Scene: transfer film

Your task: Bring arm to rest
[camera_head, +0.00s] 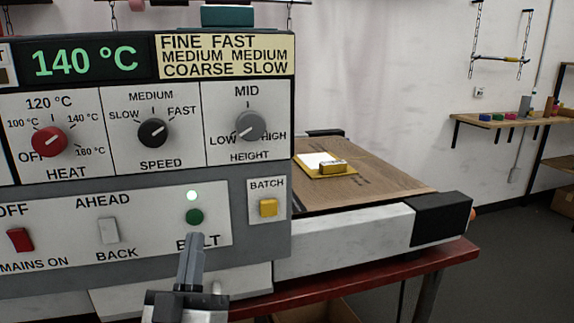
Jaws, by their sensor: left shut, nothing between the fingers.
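My left gripper (191,260) is shut and empty. It points up in front of the lower panel, its tip just below the green belt button (194,216), and covers part of the word BELT. I cannot tell whether the tip touches the panel. A light above the button glows green. The machine's control panel (60,210) fills the left of the view, with its display reading 140 °C. My right gripper is not in view.
The red bench edge (455,252) lies below. A wall shelf (490,125) holds small coloured blocks. Open floor shows at right.

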